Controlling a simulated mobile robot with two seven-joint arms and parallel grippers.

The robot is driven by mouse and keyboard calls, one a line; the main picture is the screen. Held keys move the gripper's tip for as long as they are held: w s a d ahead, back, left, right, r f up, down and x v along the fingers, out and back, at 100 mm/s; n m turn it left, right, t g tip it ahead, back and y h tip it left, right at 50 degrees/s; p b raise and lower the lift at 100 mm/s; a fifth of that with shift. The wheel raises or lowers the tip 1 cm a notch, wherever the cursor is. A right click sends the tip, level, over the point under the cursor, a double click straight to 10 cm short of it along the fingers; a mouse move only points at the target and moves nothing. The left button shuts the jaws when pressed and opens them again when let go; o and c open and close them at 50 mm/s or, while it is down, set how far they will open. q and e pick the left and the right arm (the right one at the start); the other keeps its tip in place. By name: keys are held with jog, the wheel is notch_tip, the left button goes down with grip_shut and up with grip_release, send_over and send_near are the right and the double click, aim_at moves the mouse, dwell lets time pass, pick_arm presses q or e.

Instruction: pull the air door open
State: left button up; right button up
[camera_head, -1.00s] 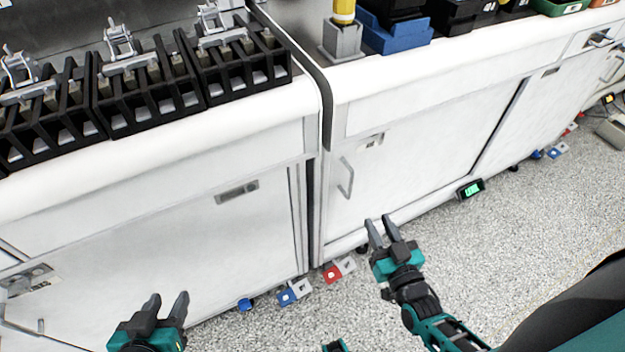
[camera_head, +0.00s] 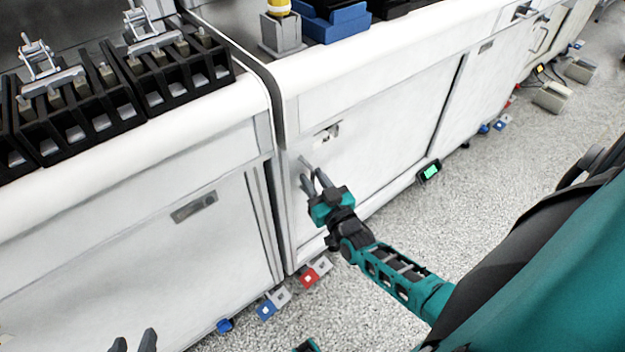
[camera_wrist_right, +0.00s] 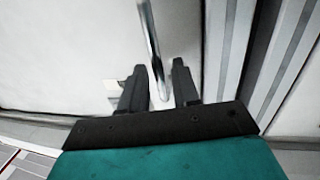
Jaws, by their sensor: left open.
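The air door, taken as the white cabinet door (camera_head: 385,140) in front of my right gripper, looks flush with the cabinet front. Its thin metal handle is mostly hidden by the gripper in the head view. In the right wrist view the handle (camera_wrist_right: 150,40) runs down into the gap between the fingers of my right gripper (camera_wrist_right: 160,88). Those fingers are apart, with space beside the bar; contact is not clear. In the head view my right gripper (camera_head: 312,178) is at the door's left side. My left gripper (camera_head: 134,342) is open and empty at the bottom left edge.
A white cabinet (camera_head: 130,235) stands to the left. Blue and red floor pieces (camera_head: 310,278) lie along the base. A small device with a green screen (camera_head: 429,172) is at the door's lower right. The speckled floor (camera_head: 500,190) on the right is mostly clear.

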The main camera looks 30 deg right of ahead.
jog(key=shift+w, duration=0.5)
grip_shut()
